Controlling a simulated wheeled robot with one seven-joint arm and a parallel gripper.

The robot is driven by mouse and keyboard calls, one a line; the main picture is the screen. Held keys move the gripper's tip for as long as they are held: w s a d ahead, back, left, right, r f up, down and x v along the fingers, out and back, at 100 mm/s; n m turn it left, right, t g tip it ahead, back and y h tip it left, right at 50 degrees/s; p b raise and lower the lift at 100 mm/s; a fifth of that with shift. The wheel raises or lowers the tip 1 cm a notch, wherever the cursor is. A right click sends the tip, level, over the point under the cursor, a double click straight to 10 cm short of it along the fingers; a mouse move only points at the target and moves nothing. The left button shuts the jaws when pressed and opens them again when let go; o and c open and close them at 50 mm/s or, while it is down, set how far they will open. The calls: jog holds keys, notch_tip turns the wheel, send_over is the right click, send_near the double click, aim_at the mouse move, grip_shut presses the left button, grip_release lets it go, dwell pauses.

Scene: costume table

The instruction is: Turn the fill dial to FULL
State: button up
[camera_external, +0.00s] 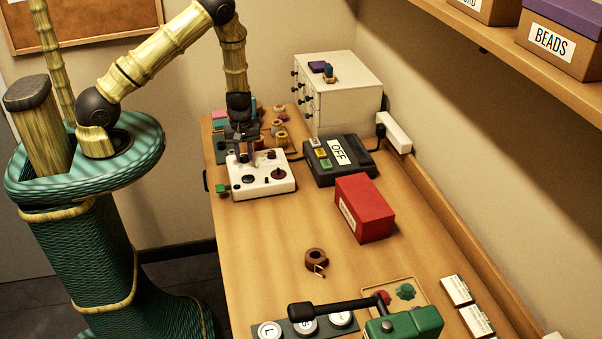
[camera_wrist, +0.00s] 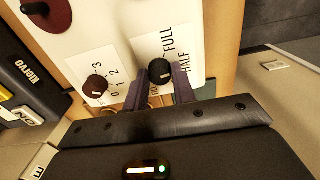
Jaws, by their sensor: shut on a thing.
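The fill dial (camera_wrist: 158,70) is a small dark round knob with a pale mark, on a white panel beside the printed words FULL and HALF. More lettering by it is partly covered by a finger. The mark faces the lower right in the wrist view; I cannot tell which word it lines up with. My gripper (camera_wrist: 160,88) is shut on the dial, one finger on each side. In the external view my gripper (camera_external: 241,148) reaches down to the back left of the white control box (camera_external: 262,186) and hides the dial.
A brown knob (camera_wrist: 95,86) marked 0 to 3 sits close beside my fingers. A larger maroon knob (camera_wrist: 48,12) is on the same panel. A dark device (camera_external: 322,172) reading OFF and a red box (camera_external: 364,209) stand to the right.

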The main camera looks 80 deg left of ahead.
aim_at(244, 156)
jog(key=n, duration=0.4)
jog(key=shift+n, duration=0.3)
jog(key=n+p, duration=0.1)
jog(key=n, duration=0.3)
jog(key=shift+n, duration=0.4)
jog(key=o, duration=1)
jog(key=shift+r, duration=0.15)
notch_tip(244, 156, up, 17)
